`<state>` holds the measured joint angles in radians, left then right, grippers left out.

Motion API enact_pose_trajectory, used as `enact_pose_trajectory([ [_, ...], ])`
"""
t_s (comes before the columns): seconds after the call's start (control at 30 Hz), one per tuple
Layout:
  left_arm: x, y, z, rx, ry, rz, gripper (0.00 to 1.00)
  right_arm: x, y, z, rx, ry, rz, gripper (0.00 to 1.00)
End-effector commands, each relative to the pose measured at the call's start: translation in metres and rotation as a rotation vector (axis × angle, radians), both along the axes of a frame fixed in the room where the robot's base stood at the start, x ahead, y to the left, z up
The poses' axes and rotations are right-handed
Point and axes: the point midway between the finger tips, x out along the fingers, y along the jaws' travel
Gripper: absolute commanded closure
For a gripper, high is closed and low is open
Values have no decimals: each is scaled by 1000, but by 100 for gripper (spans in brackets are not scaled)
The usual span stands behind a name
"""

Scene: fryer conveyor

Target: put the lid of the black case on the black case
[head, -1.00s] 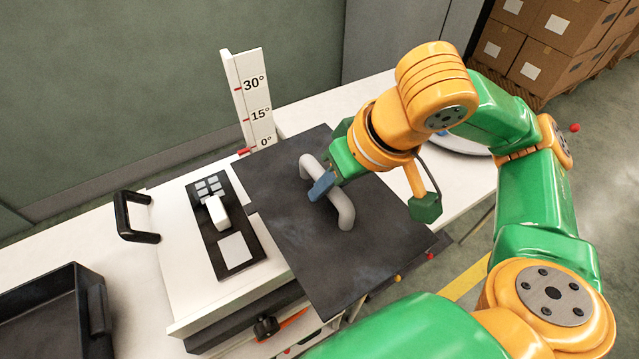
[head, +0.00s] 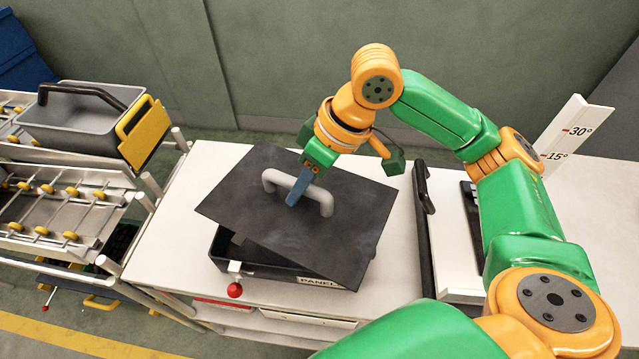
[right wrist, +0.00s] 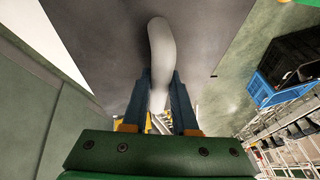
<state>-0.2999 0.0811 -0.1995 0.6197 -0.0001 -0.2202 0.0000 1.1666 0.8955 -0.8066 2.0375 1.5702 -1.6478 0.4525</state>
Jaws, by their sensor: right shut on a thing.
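The lid (head: 335,235) is a flat black plate with a light grey bar handle (head: 318,199). My right gripper (head: 293,199) is shut on that handle. In the right wrist view the handle (right wrist: 160,60) runs between the two fingers and the lid (right wrist: 100,40) fills the upper middle. The black case (head: 262,262) stands on the white table below the lid, with a label reading "PANEL" on its front. The lid is turned relative to the case and covers most of it; an opening shows at the left front. I cannot tell whether they touch. My left gripper is not in view.
A red ball knob on a white bracket (head: 235,288) is at the case's front left. A white unit with a black handle (head: 424,190) stands close on the right. The white table (head: 185,225) is clear left of the case.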

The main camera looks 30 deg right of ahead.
Motion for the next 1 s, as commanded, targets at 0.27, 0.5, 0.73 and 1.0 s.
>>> enact_pose_trajectory([
  [0.27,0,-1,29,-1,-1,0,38,26,11,-10,7,-16,307,100],
  [0.5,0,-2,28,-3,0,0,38,29,11,-15,6,-23,343,100],
  [0.73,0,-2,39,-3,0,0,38,28,11,-11,7,-24,343,100],
  [1.0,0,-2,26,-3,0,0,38,28,11,-51,8,-23,344,100],
])
